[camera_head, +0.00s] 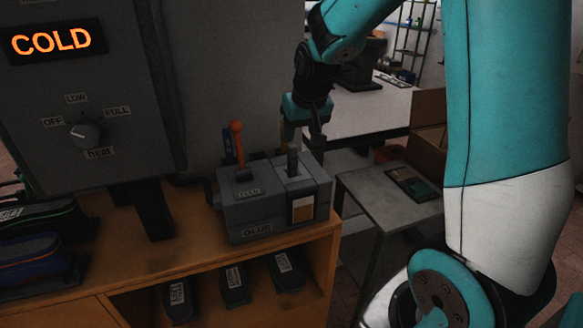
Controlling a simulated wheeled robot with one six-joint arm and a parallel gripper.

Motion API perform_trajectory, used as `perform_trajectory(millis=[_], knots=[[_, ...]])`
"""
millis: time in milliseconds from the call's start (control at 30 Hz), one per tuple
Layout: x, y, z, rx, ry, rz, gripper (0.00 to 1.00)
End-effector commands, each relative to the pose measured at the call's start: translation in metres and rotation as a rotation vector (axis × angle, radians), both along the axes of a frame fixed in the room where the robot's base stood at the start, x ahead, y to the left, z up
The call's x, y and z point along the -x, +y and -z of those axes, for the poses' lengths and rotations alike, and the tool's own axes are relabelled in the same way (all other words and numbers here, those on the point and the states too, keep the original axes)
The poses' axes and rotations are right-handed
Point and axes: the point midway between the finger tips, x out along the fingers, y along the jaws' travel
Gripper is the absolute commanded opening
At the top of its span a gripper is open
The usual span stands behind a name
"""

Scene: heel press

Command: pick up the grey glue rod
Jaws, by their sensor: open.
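The grey glue rod (292,161) stands upright in the top of a grey box labelled GLUE (262,214), on the right end of the wooden bench. Only its upper end shows; its lower part is hidden in the box. My gripper (303,142) is open and points down just above and slightly to the right of the rod in the picture. The fingers look empty. I cannot tell the exact gap in depth between the fingers and the rod.
An orange-knobbed lever (238,143) rises from the box, left of the rod. A grey machine with a COLD display (58,40) and a heat knob (86,135) stands at left. A small grey table (385,200) with a cardboard box (428,145) is at right.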

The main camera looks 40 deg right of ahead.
Motion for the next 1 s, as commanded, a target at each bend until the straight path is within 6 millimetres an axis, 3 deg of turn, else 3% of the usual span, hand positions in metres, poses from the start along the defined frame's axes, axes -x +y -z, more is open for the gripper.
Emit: perform_trajectory(millis=[200,467,800,1000], knots=[[-0.014,-0.003,0.036,-0.002,0.004,-0.001,0.52],[-0.022,-0.003,0.052,-0.001,0.004,-0.002,0.52],[-0.040,-0.003,0.090,-0.001,0.003,-0.001,0.52],[-0.042,-0.003,0.093,-0.001,0.000,-0.002,0.52]])
